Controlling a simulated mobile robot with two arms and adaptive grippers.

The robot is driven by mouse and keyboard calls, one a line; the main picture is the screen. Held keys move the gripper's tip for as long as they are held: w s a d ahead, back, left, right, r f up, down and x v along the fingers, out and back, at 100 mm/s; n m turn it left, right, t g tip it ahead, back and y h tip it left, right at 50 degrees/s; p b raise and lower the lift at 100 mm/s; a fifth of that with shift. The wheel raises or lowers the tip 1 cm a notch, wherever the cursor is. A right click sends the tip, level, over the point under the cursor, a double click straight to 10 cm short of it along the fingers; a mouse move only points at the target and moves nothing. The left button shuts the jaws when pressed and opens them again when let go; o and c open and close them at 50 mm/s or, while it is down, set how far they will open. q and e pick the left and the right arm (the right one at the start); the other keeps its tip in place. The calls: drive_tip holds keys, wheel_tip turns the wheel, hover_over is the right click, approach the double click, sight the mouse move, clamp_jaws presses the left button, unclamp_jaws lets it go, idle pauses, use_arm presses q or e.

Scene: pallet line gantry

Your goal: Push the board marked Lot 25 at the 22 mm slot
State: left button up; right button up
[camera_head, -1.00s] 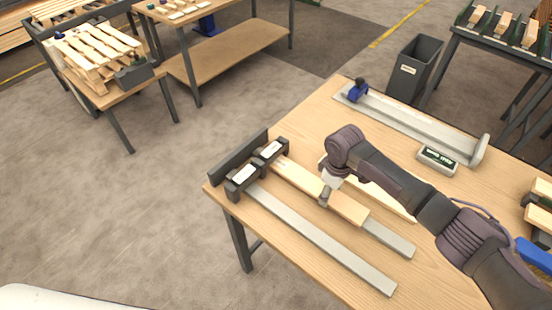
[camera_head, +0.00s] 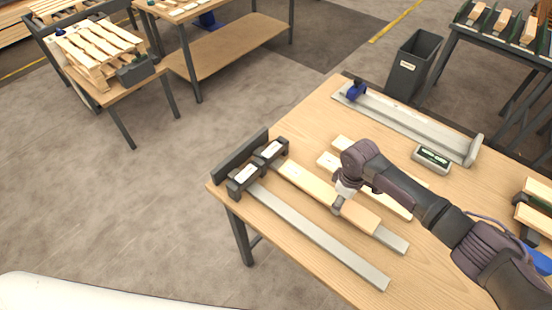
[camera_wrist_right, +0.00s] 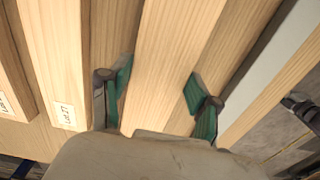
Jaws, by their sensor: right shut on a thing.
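My right gripper (camera_head: 338,208) is shut on a pale wooden board (camera_head: 308,184), gripping it nearer its near end. The board lies along the grey rail (camera_head: 393,242) of the far slot block (camera_head: 270,151). Its far end is close to that block's mouth; I cannot tell whether it touches. In the wrist view the green-padded fingers (camera_wrist_right: 158,98) close on both sides of the board (camera_wrist_right: 172,60); no lot mark shows on it. The near slot block (camera_head: 244,178) has an empty grey rail (camera_head: 320,238). The slot labels are too small to read. My left gripper is out of view.
Two loose boards lie beyond the held one, partly behind my arm; one (camera_wrist_right: 55,60) reads Lot 27. A metal measuring trough (camera_head: 410,122) with a small display (camera_head: 432,158) is at the back. A dark bin (camera_head: 412,68) stands behind the table. More boards (camera_head: 537,205) rest at right.

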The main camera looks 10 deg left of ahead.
drive_tip(key=shift+s+d+f, duration=0.2)
drive_tip(key=shift+s+d, duration=0.1)
drive_tip(key=shift+d, duration=0.05)
drive_tip(key=o, duration=1.3)
drive_tip(key=shift+w, duration=0.1)
drive_tip(key=shift+a+r, duration=0.1)
drive_tip(key=shift+r, duration=0.1)
drive_tip(key=shift+w+r, duration=0.1)
drive_tip(key=shift+r, duration=0.25)
wheel_tip(320, 180, up, 11)
drive_tip(key=shift+r, duration=0.1)
